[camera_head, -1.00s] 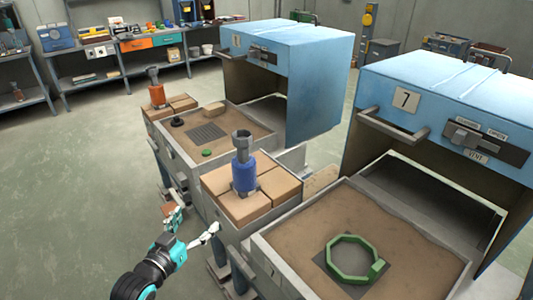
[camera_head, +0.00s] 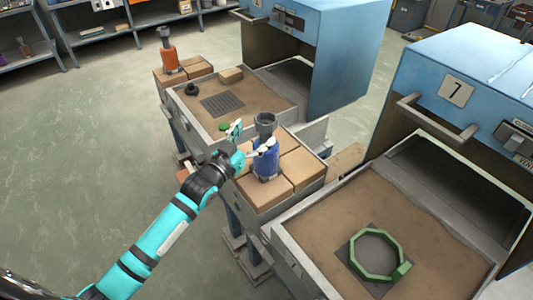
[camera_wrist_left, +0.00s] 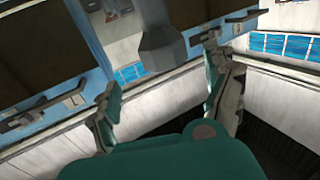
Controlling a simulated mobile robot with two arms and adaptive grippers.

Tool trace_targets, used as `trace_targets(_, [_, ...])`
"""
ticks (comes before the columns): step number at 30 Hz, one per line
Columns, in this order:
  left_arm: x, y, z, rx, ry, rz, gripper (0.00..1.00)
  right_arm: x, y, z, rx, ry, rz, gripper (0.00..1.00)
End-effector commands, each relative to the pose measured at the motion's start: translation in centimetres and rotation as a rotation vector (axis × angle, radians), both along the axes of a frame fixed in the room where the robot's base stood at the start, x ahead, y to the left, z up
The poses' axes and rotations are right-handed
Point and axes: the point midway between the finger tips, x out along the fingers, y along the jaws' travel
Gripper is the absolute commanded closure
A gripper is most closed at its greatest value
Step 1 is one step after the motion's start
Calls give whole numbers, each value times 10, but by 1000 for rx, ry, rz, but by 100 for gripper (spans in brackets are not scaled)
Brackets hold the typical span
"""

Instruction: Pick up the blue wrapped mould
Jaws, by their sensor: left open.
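The blue wrapped mould (camera_head: 266,166) stands upright on tan blocks (camera_head: 297,170) in the head view, with a grey cup-shaped top. My left gripper (camera_head: 250,138) is open at its left side, with nothing held. One finger overlaps the mould's upper part in the picture; the other is farther back, left of the cup. I cannot tell whether the near finger touches it. In the left wrist view the mould's dark grey top (camera_wrist_left: 162,47) shows between the spread fingers of my left gripper (camera_wrist_left: 160,75). My right gripper is not in view.
A sand tray (camera_head: 330,235) with a green ring (camera_head: 378,255) lies at the right, before a blue hood (camera_head: 465,85). Another tray (camera_head: 250,95) and an orange wrapped mould (camera_head: 168,55) stand behind. The floor at left is clear.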

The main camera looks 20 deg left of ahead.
Motion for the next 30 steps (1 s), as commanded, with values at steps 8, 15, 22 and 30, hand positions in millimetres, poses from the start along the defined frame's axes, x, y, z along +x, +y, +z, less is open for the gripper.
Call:
trace_targets(8, [26,-7,0,-1,0,-1,14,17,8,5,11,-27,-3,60])
trace_targets(15, [57,-7,5,0,0,0,14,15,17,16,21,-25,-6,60])
trace_targets(22, [76,-13,2,-1,0,0,14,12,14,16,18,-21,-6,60])
trace_targets(30, [76,-13,1,0,1,0,22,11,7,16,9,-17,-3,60])
